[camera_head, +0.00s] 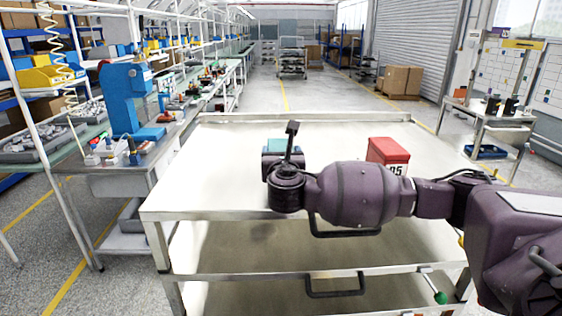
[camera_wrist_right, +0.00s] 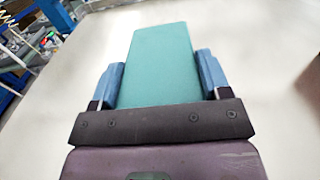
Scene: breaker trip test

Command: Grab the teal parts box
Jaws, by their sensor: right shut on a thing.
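The teal parts box (camera_wrist_right: 160,62) fills the middle of the right wrist view, between the two blue fingers of my right gripper (camera_wrist_right: 160,80). The fingers are shut on its two sides. In the head view only part of the teal box (camera_head: 283,145) shows, on or just above the cart top; I cannot tell which. My right gripper (camera_head: 285,153) is mostly hidden there behind its own wrist. My left gripper is not in view.
A red box (camera_head: 388,150) with white and dark markings stands on the pale cart top (camera_head: 220,150), right of the teal box and behind my right arm. The cart top's left side is clear. A workbench with a blue press (camera_head: 124,95) stands left. A side table (camera_head: 485,125) stands right.

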